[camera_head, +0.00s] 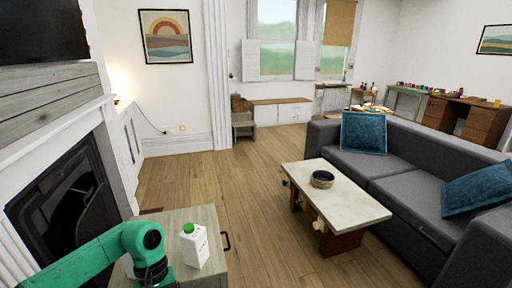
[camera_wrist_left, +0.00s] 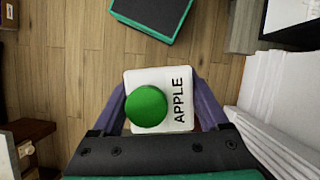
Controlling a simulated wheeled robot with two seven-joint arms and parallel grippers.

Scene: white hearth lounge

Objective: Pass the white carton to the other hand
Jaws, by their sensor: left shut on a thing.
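The white carton (camera_head: 196,249) has a green cap and shows upright in the camera_head view, at the bottom left over a grey wooden cabinet. In the left wrist view the carton (camera_wrist_left: 176,88) shows from above, with its round green cap and the word APPLE. My left gripper (camera_wrist_left: 160,95) is shut on it, one finger on each side. In the camera_head view my green left arm comes in from the bottom left, and its fingers are mostly hidden. I cannot tell whether the carton's base touches the cabinet top. My right gripper is in neither view.
The grey cabinet (camera_head: 211,217) with a dark handle stands below the carton. A fireplace (camera_head: 70,205) is at left. A low table (camera_head: 345,198) with a dark bowl (camera_head: 322,179) stands at right, before a grey sofa (camera_head: 405,179). Wooden floor (camera_head: 250,190) between is clear.

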